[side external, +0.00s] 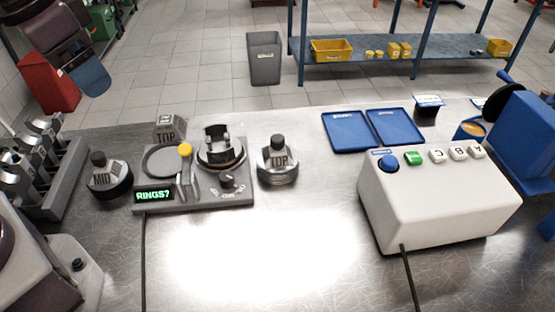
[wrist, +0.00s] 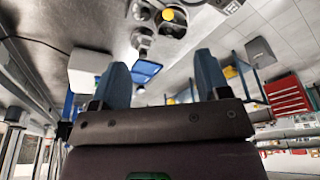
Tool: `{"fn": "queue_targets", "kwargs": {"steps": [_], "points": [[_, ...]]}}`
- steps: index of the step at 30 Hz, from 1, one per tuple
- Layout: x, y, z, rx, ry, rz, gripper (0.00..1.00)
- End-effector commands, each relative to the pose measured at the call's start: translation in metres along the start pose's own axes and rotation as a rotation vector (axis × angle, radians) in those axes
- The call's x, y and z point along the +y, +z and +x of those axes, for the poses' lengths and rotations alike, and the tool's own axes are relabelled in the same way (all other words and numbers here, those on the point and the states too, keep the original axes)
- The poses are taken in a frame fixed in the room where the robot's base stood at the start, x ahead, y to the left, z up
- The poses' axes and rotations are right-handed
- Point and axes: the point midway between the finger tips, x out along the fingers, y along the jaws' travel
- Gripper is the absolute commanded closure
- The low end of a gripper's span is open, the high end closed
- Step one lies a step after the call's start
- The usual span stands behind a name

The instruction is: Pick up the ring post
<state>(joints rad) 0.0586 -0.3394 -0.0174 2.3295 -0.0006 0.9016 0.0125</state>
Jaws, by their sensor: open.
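Several posts stand around the grey ring station (side external: 235,203). A dark-based metal post marked MID (side external: 108,177) is at its left and one marked TOP (side external: 278,162) at its right. Another block marked TOP (side external: 168,130) stands behind, and a dark-topped piece (side external: 218,148) sits on the station's round seat. I cannot tell which of these is the ring post. In the wrist view my gripper (wrist: 160,80) is open and empty, its two blue fingers well apart. In the side view it (side external: 92,76) is high at the upper left, away from the posts.
The station display (side external: 154,195) reads "RINGS7". A white button box (side external: 440,205) and two blue trays (side external: 360,131) are to the right. The front middle of the steel table is clear.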

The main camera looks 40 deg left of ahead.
Motion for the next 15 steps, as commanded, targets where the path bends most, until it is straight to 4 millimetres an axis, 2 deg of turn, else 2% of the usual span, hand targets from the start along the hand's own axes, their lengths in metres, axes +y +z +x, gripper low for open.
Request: {"fn": "queue_targets", "kwargs": {"steps": [1, 8, 15], "points": [[0.005, -0.017, 0.011, -0.040, 0.006, 0.030, 0.31], [0.029, -0.085, 0.067, -0.154, 0.038, 0.187, 0.31], [0.062, -0.148, 0.151, -0.221, 0.094, 0.391, 0.31]]}}
